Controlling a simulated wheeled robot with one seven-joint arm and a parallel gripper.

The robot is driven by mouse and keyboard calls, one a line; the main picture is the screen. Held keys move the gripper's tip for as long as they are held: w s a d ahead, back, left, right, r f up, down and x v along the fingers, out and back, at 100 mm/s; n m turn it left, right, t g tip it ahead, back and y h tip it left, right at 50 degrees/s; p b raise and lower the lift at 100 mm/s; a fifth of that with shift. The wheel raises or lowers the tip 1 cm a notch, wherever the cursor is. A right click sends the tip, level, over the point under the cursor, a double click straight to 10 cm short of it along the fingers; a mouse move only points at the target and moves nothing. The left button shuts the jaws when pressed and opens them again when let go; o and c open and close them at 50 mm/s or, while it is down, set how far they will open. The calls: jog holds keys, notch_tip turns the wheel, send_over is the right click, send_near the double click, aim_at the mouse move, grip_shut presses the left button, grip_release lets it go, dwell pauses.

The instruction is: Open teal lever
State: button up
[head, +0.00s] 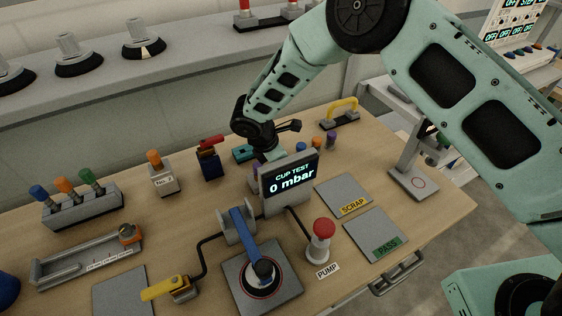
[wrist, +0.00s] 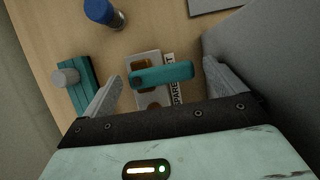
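The teal lever (wrist: 172,73) shows in the wrist view as a rounded bar across a light grey base (wrist: 150,97) with orange-brown parts. A partly hidden label stands beside the base. My open gripper (wrist: 163,80) has one finger on each side of the lever, with visible gaps to both ends. No contact shows, and I cannot tell the height between fingers and lever. In the head view my gripper (head: 268,153) is behind the CUP TEST display, which hides its fingertips and the lever.
A teal block with a grey knob (wrist: 78,86) stands left of my gripper in the wrist view. A blue-topped post (wrist: 103,14) stands beyond. A grey panel (wrist: 262,65) rises close to the right finger. The CUP TEST display (head: 289,176) stands in front of my gripper.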

jog(key=c, duration=1.2)
jog(key=shift+d+n+t+b, duration=0.15)
jog(key=shift+n+t+b, duration=0.15)
jog(key=shift+n+b, duration=0.4)
jog(key=o, duration=1.4)
jog(key=shift+p, duration=0.35)
